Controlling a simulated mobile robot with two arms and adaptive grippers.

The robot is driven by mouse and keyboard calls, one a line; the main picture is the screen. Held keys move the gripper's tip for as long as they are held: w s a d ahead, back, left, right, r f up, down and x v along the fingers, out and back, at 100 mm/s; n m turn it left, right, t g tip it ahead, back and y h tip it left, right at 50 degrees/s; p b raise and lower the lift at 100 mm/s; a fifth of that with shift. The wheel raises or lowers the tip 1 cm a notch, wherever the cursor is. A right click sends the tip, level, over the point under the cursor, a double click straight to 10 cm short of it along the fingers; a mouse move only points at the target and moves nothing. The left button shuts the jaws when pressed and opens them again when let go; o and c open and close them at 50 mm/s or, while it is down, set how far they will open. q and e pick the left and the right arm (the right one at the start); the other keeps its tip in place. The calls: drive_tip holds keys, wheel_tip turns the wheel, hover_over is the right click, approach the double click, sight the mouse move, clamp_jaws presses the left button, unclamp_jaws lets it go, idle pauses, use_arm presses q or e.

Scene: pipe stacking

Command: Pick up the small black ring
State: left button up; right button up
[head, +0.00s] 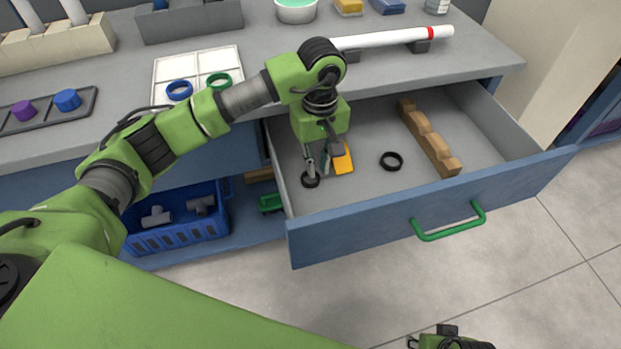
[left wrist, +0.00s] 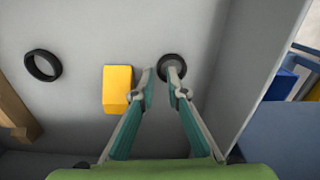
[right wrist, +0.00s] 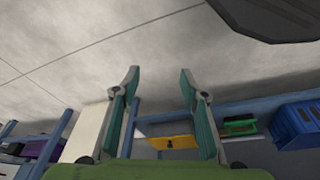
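Two black rings lie on the floor of the open drawer. The smaller-looking ring (head: 310,181) is near the drawer's left wall, directly below my left gripper (head: 318,170). It also shows in the left wrist view (left wrist: 173,60), partly hidden by the right finger of my left gripper (left wrist: 159,76). That gripper is open, pointing down, with a gap between its fingertips; I cannot tell whether a finger touches the ring. The larger-looking ring (head: 391,161) lies clear, farther right, and also shows in the left wrist view (left wrist: 42,65). My right gripper (right wrist: 159,72) is open and empty over the floor.
A yellow block (head: 343,159) lies beside the left gripper's fingers. A notched wooden rack (head: 429,138) lies toward the drawer's right side. The drawer's front wall (head: 370,216) and left wall (left wrist: 232,80) bound the space. Blue and green rings lie on a white tray (head: 203,64) above.

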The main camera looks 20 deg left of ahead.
use_arm(q)
wheel_tip(320, 180, down, 2)
drive_tip(key=shift+f, duration=0.1)
clamp_jaws()
use_arm(e)
drive_tip(key=shift+r, duration=0.5)
